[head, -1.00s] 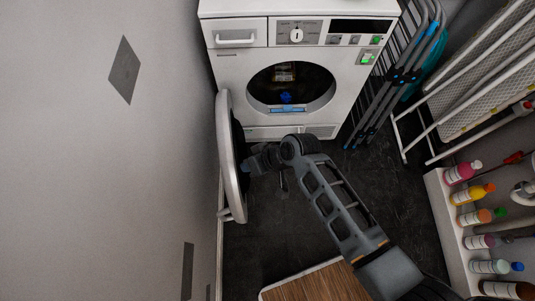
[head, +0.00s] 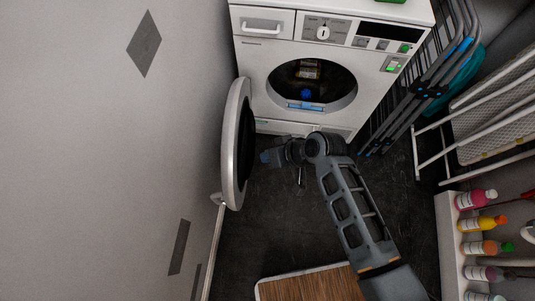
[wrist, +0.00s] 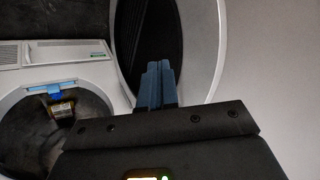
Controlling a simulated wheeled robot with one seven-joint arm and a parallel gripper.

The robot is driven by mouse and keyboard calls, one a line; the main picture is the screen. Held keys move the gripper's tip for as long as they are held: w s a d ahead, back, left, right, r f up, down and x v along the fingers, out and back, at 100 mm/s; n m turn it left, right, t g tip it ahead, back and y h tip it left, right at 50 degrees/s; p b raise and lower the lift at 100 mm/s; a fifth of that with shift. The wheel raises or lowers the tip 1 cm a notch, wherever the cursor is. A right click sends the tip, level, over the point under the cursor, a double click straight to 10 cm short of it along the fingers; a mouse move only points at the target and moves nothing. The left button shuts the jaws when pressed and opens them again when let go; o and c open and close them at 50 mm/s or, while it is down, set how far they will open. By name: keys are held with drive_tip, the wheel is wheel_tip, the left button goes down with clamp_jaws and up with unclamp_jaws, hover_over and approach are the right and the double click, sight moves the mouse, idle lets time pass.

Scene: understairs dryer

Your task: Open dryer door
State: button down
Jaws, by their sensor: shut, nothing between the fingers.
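The white dryer (head: 283,55) stands at the back, with its round drum opening (head: 335,70) uncovered. Its round door (head: 241,110) is swung wide open to the left, near the wall, with its dark inner side facing right. In the wrist view the door (wrist: 213,45) fills the upper middle, and the drum opening (wrist: 18,105) is at the left. My gripper (head: 266,157) is just right of the door's inner side, low down. In the wrist view its blue fingertips (wrist: 158,70) are together and empty, in front of the door's dark inside. Whether they touch it I cannot tell.
A blue item (head: 306,94) and a yellow-labelled item (head: 308,70) are in the drum. A folded rack (head: 430,85) leans right of the dryer. Bottles (head: 480,222) line a shelf at right. The dark floor (head: 265,225) is mostly clear.

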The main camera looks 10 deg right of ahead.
drive_tip(key=s+a+v, duration=0.1)
drive_tip(key=v, duration=0.7)
drive_tip(key=shift+s+r, duration=0.25)
drive_tip(key=shift+s, duration=0.05)
drive_tip(key=shift+s+d, duration=0.1)
drive_tip(key=s+d+r+m+t+h, duration=0.2)
drive_tip(key=s+t, duration=0.1)
drive_tip(key=s, duration=0.4)
drive_tip(key=s+d+r+m+t+h, duration=0.1)
drive_tip(key=s+d+r+t+h, duration=0.15)
drive_tip(key=s, duration=0.45)
drive_tip(key=s+d+r+t+h, duration=0.1)
drive_tip(key=s+d+r, duration=0.3)
drive_tip(key=r, duration=0.6)
drive_tip(key=s+d+r+t, duration=0.4)
drive_tip(key=s+r, duration=0.3)
drive_tip(key=r, duration=0.2)
drive_tip(key=shift+s+r+n+h, duration=0.3)
drive_tip(key=shift+r+h, duration=0.05)
drive_tip(key=shift+r, duration=0.05)
